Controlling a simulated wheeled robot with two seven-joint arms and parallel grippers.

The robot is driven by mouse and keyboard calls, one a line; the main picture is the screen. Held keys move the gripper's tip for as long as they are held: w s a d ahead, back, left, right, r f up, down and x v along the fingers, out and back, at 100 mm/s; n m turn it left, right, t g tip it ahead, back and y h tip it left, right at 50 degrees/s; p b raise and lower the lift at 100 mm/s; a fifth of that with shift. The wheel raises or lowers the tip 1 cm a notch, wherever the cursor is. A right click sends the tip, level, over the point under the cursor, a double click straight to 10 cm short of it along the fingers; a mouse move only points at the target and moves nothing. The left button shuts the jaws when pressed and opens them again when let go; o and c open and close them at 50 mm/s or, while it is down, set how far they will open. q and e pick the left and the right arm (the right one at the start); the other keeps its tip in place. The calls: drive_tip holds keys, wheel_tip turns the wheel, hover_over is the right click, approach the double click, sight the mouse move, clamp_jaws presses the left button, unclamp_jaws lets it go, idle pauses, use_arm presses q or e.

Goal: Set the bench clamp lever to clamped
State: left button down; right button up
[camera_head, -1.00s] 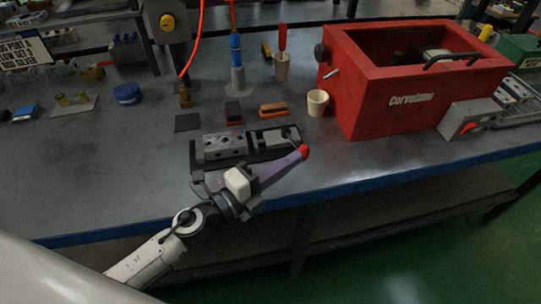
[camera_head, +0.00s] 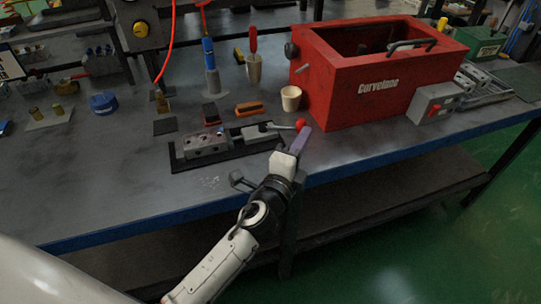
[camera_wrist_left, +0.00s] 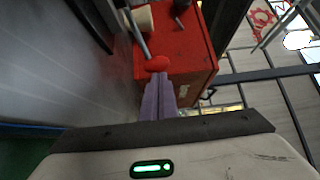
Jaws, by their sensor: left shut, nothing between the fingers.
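The bench clamp (camera_head: 238,147) sits on a dark base near the bench's front edge, with a grey holed block (camera_head: 205,146) at its left. Its lever (camera_head: 281,127) is a grey rod extending right, ending in a red knob (camera_head: 301,124). In the wrist view the knob (camera_wrist_left: 157,64) is just beyond the fingertips and the rod (camera_wrist_left: 138,36) runs up from it. My left gripper (camera_head: 301,139) has purple fingers, shut and empty, on the front side of the knob. They appear at or against it; contact is unclear. My right gripper is out of view.
A red Corvelano-like labelled box (camera_head: 370,105) stands right of the lever. A cream cup (camera_head: 291,98), an orange-brown block (camera_head: 249,108) and a blue-topped tool (camera_head: 210,70) stand behind the clamp. The bench front edge (camera_head: 120,230) lies below it; the left bench surface has clear room.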

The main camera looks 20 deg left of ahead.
use_arm(q)
drive_tip(key=shift+w+d+b, duration=0.15)
drive_tip(key=shift+w+b, duration=0.1)
drive_tip(key=shift+w, duration=0.8)
drive_tip(key=shift+w+d+b, duration=0.1)
drive_tip(key=shift+w+b, duration=0.1)
drive_tip(key=shift+w, duration=0.8)
drive_tip(key=shift+s+a, duration=0.1)
drive_tip(key=shift+s, duration=3.65)
